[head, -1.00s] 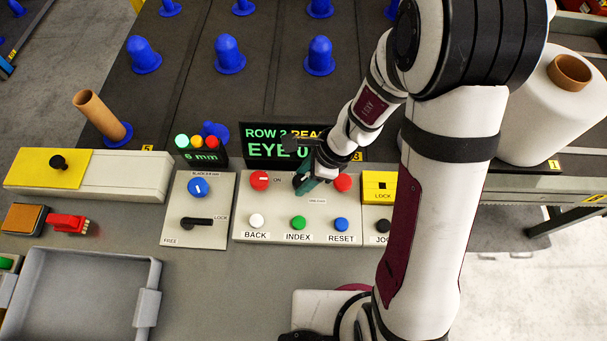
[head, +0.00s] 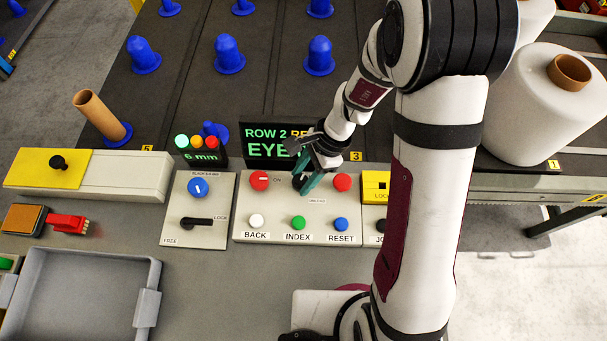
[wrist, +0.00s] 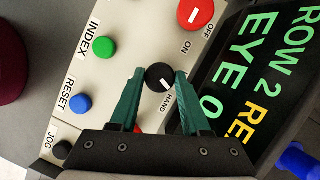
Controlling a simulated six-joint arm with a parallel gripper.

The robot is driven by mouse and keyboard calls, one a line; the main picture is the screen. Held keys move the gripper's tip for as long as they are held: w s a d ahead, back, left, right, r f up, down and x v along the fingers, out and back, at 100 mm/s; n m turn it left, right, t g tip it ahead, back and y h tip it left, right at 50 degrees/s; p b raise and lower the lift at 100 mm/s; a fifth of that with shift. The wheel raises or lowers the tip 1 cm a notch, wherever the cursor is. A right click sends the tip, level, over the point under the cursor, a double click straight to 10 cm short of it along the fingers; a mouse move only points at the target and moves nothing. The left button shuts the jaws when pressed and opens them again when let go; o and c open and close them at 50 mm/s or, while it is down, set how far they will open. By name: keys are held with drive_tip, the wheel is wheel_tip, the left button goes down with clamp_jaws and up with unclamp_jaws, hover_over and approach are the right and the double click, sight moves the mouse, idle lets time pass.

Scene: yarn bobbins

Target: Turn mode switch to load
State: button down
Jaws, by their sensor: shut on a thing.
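The mode switch is a small black round knob (wrist: 159,77) with a white pointer line, and the wrist view shows a HAND label beside it. The pointer is angled toward the HAND label. My gripper (wrist: 159,76) has its teal fingers on both sides of the knob, shut on it. Whether the pointer has turned cannot be told from the head view.
A red OFF/ON knob (wrist: 196,12) is close to the fingers. A green INDEX button (wrist: 102,46) and blue RESET button (wrist: 79,102) are nearby. The display (head: 270,143) stands just behind my gripper. A lever panel (head: 199,240) is to the left.

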drive_tip(key=shift+a+n+g+h, duration=0.15)
drive_tip(key=shift+n+g, duration=0.2)
drive_tip(key=shift+n, duration=0.7)
drive_tip(key=shift+n+g+h, duration=0.15)
drive_tip(key=shift+n+g, duration=0.2)
drive_tip(key=shift+n, duration=0.7)
drive_tip(key=shift+c, duration=1.8)
unclamp_jaws()
drive_tip(key=shift+w, duration=0.1)
drive_tip(key=v, duration=1.5)
drive_tip(key=shift+r, duration=0.4)
